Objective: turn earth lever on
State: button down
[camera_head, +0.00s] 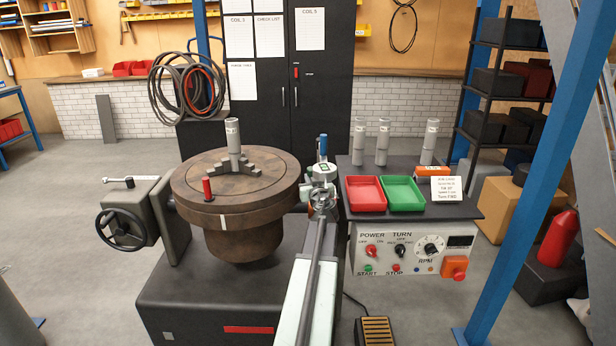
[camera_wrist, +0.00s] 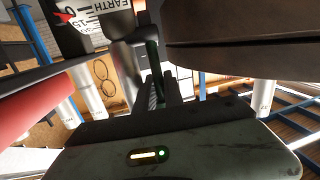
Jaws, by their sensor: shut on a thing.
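My gripper (camera_head: 321,197) is at the right edge of the round turntable, at the end of my pale arm. In the wrist view my gripper (camera_wrist: 160,88) is shut on a thin dark upright part, the earth lever (camera_wrist: 152,58), mostly hidden by the fingers. A white label reading EARTH (camera_wrist: 100,10) is just beyond it at upper left, with a small red pointer at its edge. In the head view a blue-topped post (camera_head: 323,146) stands just behind my gripper. The lever's exact angle cannot be told.
The brown turntable (camera_head: 222,222) carries a grey cylinder (camera_head: 233,138) and a red peg (camera_head: 208,190). To the right are red (camera_head: 365,194) and green (camera_head: 401,194) trays above a control panel (camera_head: 412,250). A blue post (camera_head: 535,165) stands farther right.

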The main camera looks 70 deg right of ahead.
jog(key=c, duration=1.7)
grip_release()
jog(key=shift+w+a, duration=0.2)
jog(key=shift+w, duration=0.1)
jog(key=shift+s+d, duration=0.1)
jog(key=shift+s, duration=0.05)
jog(key=shift+s, duration=0.1)
jog(key=v, duration=0.7)
jog(key=shift+s+a+p, duration=0.1)
jog(key=shift+a+p, duration=0.2)
jog(key=shift+a, duration=0.05)
